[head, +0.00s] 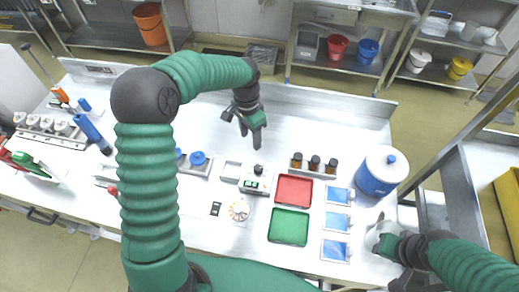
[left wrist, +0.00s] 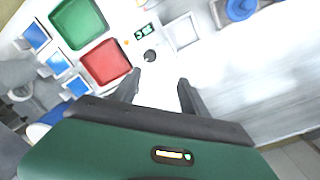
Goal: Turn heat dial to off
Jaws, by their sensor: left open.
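The heat unit (head: 255,184) is a small white box with a green-lit display, on the table left of the red tray. Its black dial (head: 258,170) sits at its back edge. The dial (left wrist: 150,56) also shows in the left wrist view, just beyond my fingertips, with the display (left wrist: 145,32) behind it. I cannot read the dial's setting. My left gripper (head: 243,131) is open and empty, above the table behind the unit and apart from the dial. My right gripper (head: 384,243) is at the right front, by a pale, cup-like shape; its jaws are unclear.
A red tray (head: 293,189) and green tray (head: 289,227) lie right of the unit. Several brown bottles (head: 314,164) stand in a rack behind. A blue-and-white tub (head: 382,172) stands at the right. An empty white square holder (head: 231,171) sits left of the dial.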

